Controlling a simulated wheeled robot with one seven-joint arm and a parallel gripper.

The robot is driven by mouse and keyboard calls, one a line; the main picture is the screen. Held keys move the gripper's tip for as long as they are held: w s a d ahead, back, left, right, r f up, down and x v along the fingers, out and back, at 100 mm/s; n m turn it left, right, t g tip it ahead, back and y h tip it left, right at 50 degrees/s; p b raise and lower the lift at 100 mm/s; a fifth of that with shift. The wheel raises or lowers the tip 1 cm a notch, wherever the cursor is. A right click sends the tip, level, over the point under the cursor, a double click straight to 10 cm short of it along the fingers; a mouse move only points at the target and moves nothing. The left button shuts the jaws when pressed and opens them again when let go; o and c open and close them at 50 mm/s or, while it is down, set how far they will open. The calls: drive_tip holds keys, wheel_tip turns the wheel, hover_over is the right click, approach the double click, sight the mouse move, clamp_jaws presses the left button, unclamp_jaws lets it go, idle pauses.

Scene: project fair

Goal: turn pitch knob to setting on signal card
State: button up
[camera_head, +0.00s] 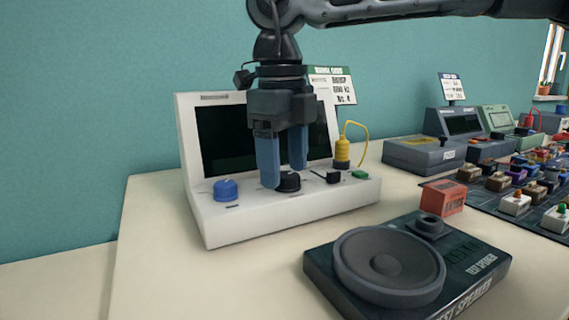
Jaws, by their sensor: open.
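A white console (215,223) with a dark screen stands on the table near the wall. A blue knob (226,190) sits at the left of its sloped panel. A black knob (289,182) sits mid-panel, partly hidden by my gripper, and a smaller black control (333,177) lies to its right. I cannot tell which is the pitch knob. My gripper (282,176) is open and points down, its blue fingers at the mid-panel black knob. I cannot tell whether they touch it. The signal card (338,86), white with a green header, stands behind the console; its text is partly covered and hard to read.
A yellow plug with a looped cord (342,150) and a green button (360,174) are at the panel's right. A dark test speaker (460,262) and an orange box (442,198) stand in front. More consoles (405,155) and several switch blocks fill the right.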

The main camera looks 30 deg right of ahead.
sight(283, 175)
drive_tip(key=r, duration=0.3)
drive_tip(key=r+p, duration=0.1)
drive_tip(key=r, duration=0.3)
drive_tip(key=shift+s+a, duration=0.1)
drive_tip(key=shift+a, duration=0.1)
